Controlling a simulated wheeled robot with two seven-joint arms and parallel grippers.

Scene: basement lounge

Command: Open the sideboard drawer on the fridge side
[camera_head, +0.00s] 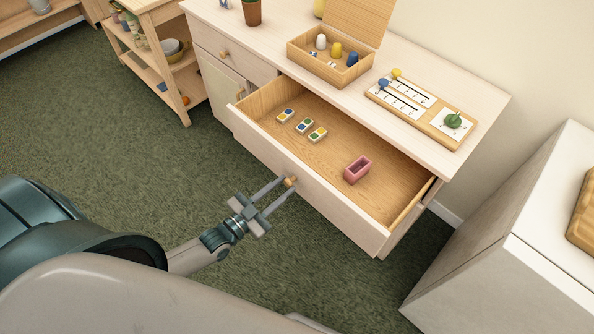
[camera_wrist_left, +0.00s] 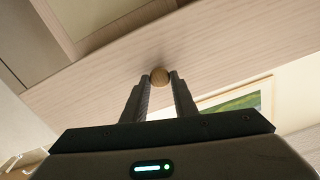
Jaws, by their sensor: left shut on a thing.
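The sideboard (camera_head: 456,78) stands along the wall. Its drawer on the right, the side of the white fridge-like box (camera_head: 560,215), is pulled well out, and its front panel (camera_head: 335,216) faces my arm. My left gripper (camera_head: 284,187) is shut on the round wooden knob (camera_head: 291,181) of this drawer. The left wrist view shows the knob (camera_wrist_left: 159,76) between the two fingertips. Inside the drawer lie several small patterned blocks (camera_head: 304,125) and a pink open box (camera_head: 357,169). My right gripper is not in view.
A shut drawer with a knob (camera_head: 224,54) is at the left of the sideboard. On top are an open wooden box (camera_head: 309,63), a board with cards (camera_head: 436,125) and a plant pot (camera_head: 252,12). A wooden cart (camera_head: 150,62) stands left. Green carpet in front is clear.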

